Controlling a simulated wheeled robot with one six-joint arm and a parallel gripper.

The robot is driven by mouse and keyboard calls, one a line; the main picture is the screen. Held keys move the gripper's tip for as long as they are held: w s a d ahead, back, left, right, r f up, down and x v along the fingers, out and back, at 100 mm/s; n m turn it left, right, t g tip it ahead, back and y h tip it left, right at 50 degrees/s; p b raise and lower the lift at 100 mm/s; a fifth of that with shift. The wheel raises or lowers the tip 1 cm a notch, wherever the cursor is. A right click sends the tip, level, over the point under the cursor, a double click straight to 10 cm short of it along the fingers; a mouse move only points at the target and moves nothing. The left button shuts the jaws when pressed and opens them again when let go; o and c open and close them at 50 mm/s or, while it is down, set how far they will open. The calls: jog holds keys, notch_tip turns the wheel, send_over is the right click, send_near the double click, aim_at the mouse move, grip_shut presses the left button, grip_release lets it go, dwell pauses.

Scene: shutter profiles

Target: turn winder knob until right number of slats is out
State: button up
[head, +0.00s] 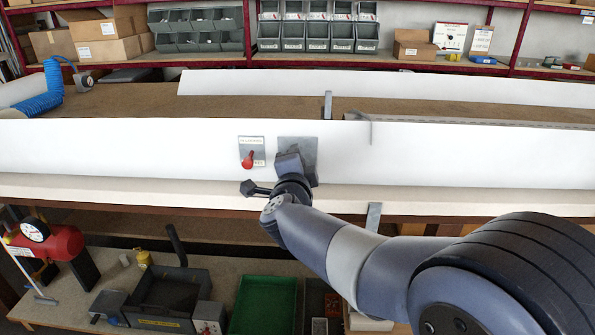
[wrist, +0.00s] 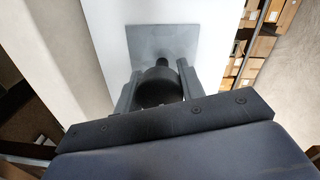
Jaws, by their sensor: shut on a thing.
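The winder knob (wrist: 158,84) is a dark round knob on a short shaft, standing out from a grey metal plate (wrist: 148,40). The plate also shows in the head view (head: 310,156) on the front of a long white panel (head: 90,147). My gripper (wrist: 158,88) is shut on the knob, one finger on each side. In the head view my gripper hides the knob. I cannot read the labels. I cannot make out separate slats.
A second white panel (head: 400,88) lies behind on the brown bench. A grey upright bracket (head: 327,105) stands between the panels. A blue coiled hose (head: 38,102) is at the left.

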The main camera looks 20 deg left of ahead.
jog(key=m+b, duration=0.4)
jog(key=m, duration=0.1)
jog(key=shift+f+y, duration=0.2)
jog(key=shift+y, duration=0.1)
jog(key=m+b, duration=0.4)
jog(key=m, duration=0.1)
jog(key=shift+m, duration=0.3)
jog(key=m+b, duration=0.4)
jog(key=m, duration=0.1)
jog(key=shift+a+f+y, duration=0.1)
jog(key=shift+y, duration=0.2)
jog(key=shift+a+m+b, duration=0.1)
jog(key=shift+m+b, duration=1.3)
jog(key=shift+m, duration=0.8)
jog(key=o, duration=1)
jog(key=shift+r, duration=0.2)
jog(key=shift+s, duration=0.15)
